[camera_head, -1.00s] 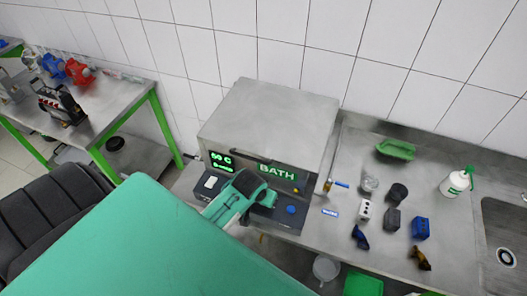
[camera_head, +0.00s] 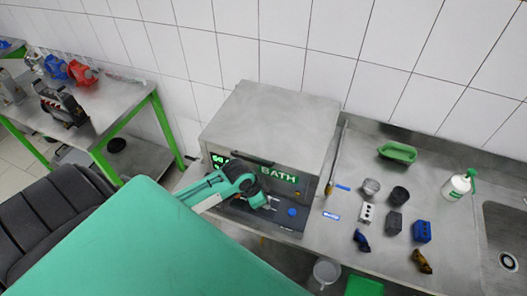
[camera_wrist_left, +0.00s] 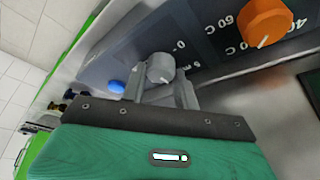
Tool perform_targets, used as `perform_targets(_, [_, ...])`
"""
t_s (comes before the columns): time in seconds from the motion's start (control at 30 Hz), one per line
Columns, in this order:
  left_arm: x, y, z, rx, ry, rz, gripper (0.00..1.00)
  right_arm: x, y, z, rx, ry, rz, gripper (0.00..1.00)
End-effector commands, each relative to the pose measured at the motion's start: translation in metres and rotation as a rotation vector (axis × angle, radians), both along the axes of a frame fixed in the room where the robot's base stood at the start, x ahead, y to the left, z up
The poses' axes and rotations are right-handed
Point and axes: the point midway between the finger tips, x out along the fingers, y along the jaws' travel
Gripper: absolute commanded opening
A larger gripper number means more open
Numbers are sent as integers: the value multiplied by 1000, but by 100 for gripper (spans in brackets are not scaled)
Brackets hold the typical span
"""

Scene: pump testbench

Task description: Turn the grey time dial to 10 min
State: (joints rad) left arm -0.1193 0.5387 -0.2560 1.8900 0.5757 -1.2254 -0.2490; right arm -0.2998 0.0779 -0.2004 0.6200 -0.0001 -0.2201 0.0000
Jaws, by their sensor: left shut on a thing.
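The grey time dial (camera_wrist_left: 160,67) is on the dark front panel of the bath unit (camera_head: 270,125), in the left wrist view. My left gripper (camera_wrist_left: 162,80) has one finger on each side of the dial and is shut on it. Printed marks "0" and "5 m..." show on the panel beside the dial; a 10 mark cannot be made out. In the head view my left gripper (camera_head: 268,203) is at the panel, and the arm and hand hide the dial. My right gripper is not in view.
An orange temperature dial (camera_wrist_left: 264,22) is close beside the grey dial. A blue button (camera_head: 292,211) is to the right of the gripper. The green display (camera_head: 220,160) is partly covered by my arm.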

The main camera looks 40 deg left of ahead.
Motion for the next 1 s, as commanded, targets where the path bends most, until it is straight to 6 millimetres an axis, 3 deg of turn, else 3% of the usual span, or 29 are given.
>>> perform_targets(0.5, [1, 0, 1, -1, -4, -22, 7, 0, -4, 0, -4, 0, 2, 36])
perform_targets(0.53, [1, 0, 1, -1, -4, -22, 32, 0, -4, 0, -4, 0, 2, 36])
perform_targets(0.63, [1, 0, 1, -1, -3, -21, 52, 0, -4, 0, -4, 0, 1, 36])
perform_targets(1.0, [0, 0, 0, 0, -1, -22, 52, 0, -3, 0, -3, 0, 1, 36])
